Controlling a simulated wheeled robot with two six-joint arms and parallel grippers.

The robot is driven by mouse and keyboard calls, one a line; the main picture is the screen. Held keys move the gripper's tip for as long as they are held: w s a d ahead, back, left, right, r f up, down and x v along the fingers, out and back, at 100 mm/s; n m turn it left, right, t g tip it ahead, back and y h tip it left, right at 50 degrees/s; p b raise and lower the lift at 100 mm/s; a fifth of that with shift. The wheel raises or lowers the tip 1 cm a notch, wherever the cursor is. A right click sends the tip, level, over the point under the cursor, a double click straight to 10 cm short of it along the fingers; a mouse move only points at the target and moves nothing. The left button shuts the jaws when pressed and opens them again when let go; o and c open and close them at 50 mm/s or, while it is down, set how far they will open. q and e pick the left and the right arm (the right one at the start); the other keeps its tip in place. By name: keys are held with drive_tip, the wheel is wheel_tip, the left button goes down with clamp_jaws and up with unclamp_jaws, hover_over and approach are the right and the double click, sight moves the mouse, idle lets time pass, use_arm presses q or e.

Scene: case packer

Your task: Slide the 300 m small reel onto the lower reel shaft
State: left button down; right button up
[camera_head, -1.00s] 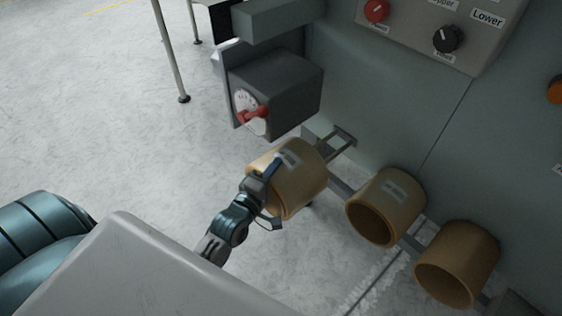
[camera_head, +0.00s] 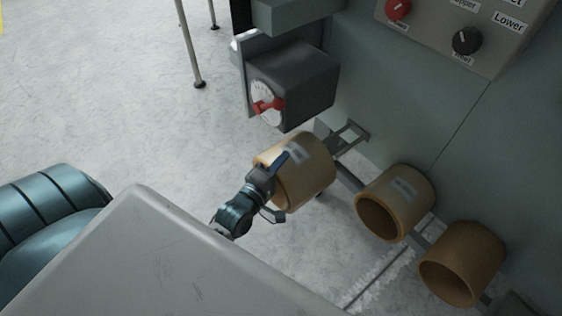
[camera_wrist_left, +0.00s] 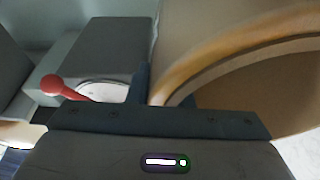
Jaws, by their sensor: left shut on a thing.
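A tan cardboard-like reel (camera_head: 308,178) with a small pale label is held by my left gripper (camera_head: 277,184). The gripper is shut on the reel's near rim. In the left wrist view the reel (camera_wrist_left: 232,42) fills the upper right, with one finger outside its wall. The reel hangs beside a grey bracket on the machine's side; I cannot tell whether it touches it. The label is too small to read. The lower reel shaft cannot be made out in these views. My right gripper is not in view.
Two more tan reels, one in the middle (camera_head: 404,192) and one at right (camera_head: 474,252), sit along a rail on the machine. A dark grey box with a red-handled dial (camera_head: 266,104) stands just above the held reel. A control panel (camera_head: 480,30) is above. Open floor lies left.

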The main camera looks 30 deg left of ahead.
use_arm(q)
drive_tip(key=shift+r, duration=0.2)
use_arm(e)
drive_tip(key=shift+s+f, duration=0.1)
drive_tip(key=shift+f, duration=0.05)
